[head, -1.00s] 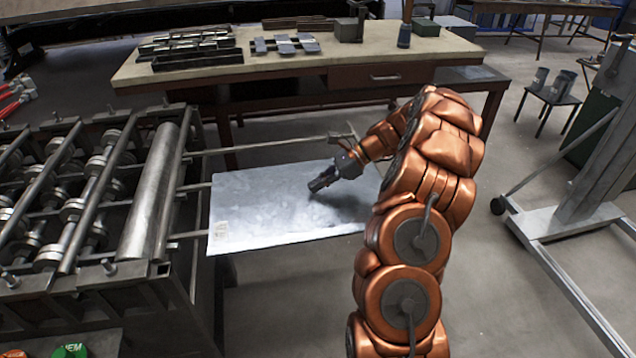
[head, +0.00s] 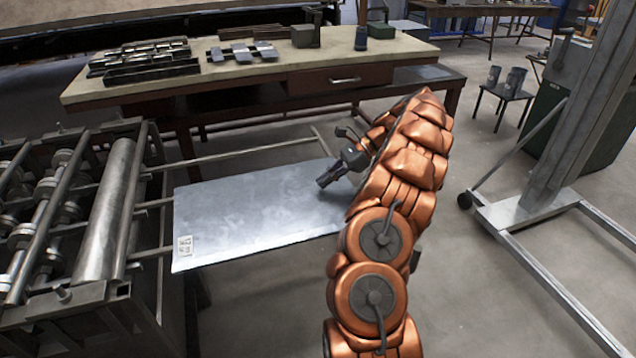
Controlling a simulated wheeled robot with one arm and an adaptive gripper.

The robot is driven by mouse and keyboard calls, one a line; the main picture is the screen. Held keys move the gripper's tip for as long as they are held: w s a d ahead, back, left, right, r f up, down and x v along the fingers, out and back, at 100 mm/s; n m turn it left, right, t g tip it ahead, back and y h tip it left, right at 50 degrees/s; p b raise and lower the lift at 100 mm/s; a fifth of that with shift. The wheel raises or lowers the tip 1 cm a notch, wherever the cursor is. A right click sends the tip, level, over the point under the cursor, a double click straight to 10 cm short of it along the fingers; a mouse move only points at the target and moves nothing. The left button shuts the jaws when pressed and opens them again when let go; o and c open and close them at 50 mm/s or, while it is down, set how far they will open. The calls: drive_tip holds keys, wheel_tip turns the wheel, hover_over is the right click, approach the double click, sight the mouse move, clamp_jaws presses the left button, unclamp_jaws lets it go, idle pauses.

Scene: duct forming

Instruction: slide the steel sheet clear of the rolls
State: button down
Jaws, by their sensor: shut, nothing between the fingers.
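The steel sheet (head: 250,215) is a flat, pale grey plate with a small printed label at its near left corner. It lies on the support rails to the right of the rolls, and a visible gap separates its left edge from the nearest roll (head: 105,215). My gripper (head: 325,181) is shut and empty, pointing down and left over the far right part of the sheet. I cannot tell whether its tips touch the surface. My arm hides the sheet's right end.
The roll machine's frame (head: 66,318) fills the left side. A workbench (head: 240,84) with metal parts stands behind the sheet. A lifting stand (head: 530,207) with long floor legs is at the right. Open floor lies between my arm and that stand.

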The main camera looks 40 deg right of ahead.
sight(269, 208)
drive_tip(key=shift+s+a+b, duration=0.35)
drive_tip(key=shift+a+b, duration=0.3)
drive_tip(key=shift+b, duration=0.2)
drive_tip(key=shift+s+a+b, duration=0.35)
drive_tip(key=shift+a+b, duration=0.25)
drive_tip(key=shift+b, duration=0.2)
drive_tip(key=shift+s+a+r, duration=0.1)
drive_tip(key=shift+s+a, duration=0.05)
drive_tip(key=shift+a, duration=0.15)
drive_tip(key=w+a, duration=0.1)
drive_tip(key=a, duration=0.2)
drive_tip(key=w+a+p, duration=0.1)
drive_tip(key=w+a, duration=0.1)
drive_tip(key=a, duration=0.2)
drive_tip(key=w+a+p, duration=0.1)
drive_tip(key=a, duration=0.3)
drive_tip(key=shift+w+a, duration=0.15)
drive_tip(key=shift+w, duration=0.05)
drive_tip(key=shift+s+f+p, duration=0.1)
drive_tip(key=shift+f+p, duration=0.3)
drive_tip(key=shift+f, duration=0.5)
